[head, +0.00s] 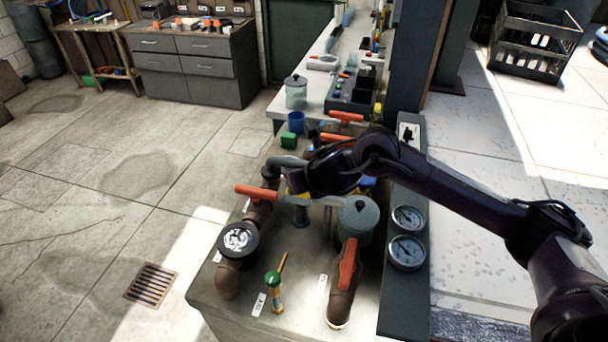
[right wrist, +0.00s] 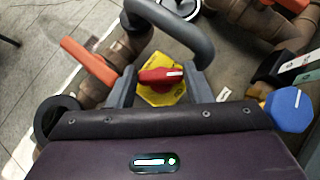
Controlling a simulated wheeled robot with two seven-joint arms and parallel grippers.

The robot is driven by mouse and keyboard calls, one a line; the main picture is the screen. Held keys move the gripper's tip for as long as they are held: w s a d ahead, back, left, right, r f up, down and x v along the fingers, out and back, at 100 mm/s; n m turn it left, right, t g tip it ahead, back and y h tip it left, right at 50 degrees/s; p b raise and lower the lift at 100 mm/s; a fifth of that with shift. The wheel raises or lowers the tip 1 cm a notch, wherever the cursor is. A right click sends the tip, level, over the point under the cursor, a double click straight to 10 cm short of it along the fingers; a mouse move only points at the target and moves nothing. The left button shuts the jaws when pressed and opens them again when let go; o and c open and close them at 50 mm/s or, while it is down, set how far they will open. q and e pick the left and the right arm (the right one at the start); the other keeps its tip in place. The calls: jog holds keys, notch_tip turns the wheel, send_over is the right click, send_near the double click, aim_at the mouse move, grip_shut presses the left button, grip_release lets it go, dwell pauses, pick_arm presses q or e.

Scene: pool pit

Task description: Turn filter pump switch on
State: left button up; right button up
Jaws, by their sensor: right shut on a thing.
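A red rotary switch knob (right wrist: 160,76) with a white mark sits on a yellow plate (right wrist: 160,97) in the right wrist view. The knob lies across the gap between my right gripper's (right wrist: 160,84) fingers, one at each end, and the white mark points to the right. The gripper is shut on this knob. In the head view my right arm reaches in from the right and its gripper (head: 300,184) is over the pipework; it hides the knob there, with only a bit of yellow showing. My left gripper is not in view.
Around the switch are pipes with orange handles (head: 257,192) (head: 347,264), a grey filter pot (head: 357,220), gauges (head: 407,253) and a green-topped item (head: 274,279). A grey curved pipe (right wrist: 175,28) passes close beyond the fingers. A blue knob (right wrist: 288,109) is at right.

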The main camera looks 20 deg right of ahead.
jog(key=m+h+p, duration=0.1)
jog(key=m+p, duration=0.1)
jog(key=m+h+p, duration=0.3)
jog(key=m+p, duration=0.1)
jog(key=p, duration=0.1)
jog(key=shift+a+r+g+h, duration=0.3)
jog(key=shift+a+g, duration=0.1)
jog(key=shift+w+f+m+g+h+p, duration=0.15)
jog(key=shift+m+g+h+p, duration=0.25)
jog(key=shift+m+h+p, duration=0.55)
jog(key=shift+m, duration=0.25)
jog(key=o, duration=1)
jog(key=shift+f, duration=0.15)
jog(key=shift+p, duration=0.3)
jog(key=shift+p+v, duration=0.6)
jog(key=shift+v, duration=3.35)
jog(key=shift+d, duration=0.15)
